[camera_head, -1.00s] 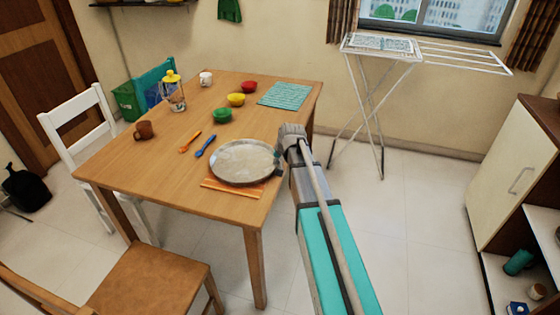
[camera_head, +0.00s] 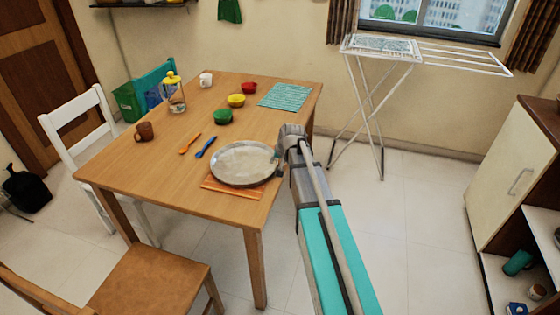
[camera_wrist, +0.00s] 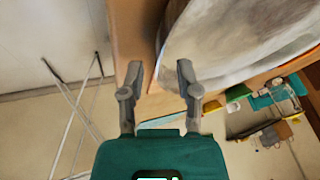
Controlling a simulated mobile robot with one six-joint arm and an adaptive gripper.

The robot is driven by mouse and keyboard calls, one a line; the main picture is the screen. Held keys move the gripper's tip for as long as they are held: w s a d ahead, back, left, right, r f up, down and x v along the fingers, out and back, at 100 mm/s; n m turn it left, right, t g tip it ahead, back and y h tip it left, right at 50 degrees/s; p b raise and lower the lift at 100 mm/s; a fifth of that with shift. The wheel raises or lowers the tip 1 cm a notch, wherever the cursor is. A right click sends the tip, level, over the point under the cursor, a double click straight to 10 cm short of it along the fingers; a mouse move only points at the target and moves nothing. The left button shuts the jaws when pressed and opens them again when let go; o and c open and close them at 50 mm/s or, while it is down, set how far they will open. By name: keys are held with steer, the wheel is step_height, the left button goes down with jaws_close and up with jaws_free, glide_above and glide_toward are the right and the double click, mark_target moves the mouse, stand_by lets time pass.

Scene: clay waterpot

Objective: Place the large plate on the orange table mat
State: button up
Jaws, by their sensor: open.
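The large plate (camera_head: 244,163) is round and grey with a pale, worn face. It lies at the table's near right corner, partly over the orange table mat (camera_head: 234,190), whose front strip shows below it. I cannot tell whether the plate rests flat on the mat. My gripper (camera_head: 279,157) is at the plate's right rim. In the wrist view my gripper (camera_wrist: 157,72) is open, its two fingers apart, with the right fingertip close to the rim of the plate (camera_wrist: 230,45). No grip on the plate shows.
The wooden table (camera_head: 150,180) also holds orange and blue spoons (camera_head: 206,146), green, yellow and red bowls (camera_head: 236,100), a brown mug (camera_head: 145,131), a glass jar (camera_head: 174,95), a white cup (camera_head: 206,79) and a teal mat (camera_head: 285,95). A drying rack (camera_head: 380,60) stands behind.

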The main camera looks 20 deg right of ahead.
steer(key=p+v, duration=0.9)
steer(key=v, duration=0.2)
steer(key=shift+r+p, duration=0.2)
steer(key=shift+p, duration=0.15)
steer(key=shift+s, duration=0.15)
stand_by(0.5)
steer(key=s+a+f+n+g, duration=0.1)
steer(key=s+a+n+g, duration=0.1)
steer(key=s+a, duration=0.4)
steer(key=s+a+f+n+g+h, duration=0.1)
steer(key=s+a, duration=0.5)
steer(key=s, duration=0.7)
steer(key=shift+n+g, duration=0.8)
steer(key=shift+g, duration=0.3)
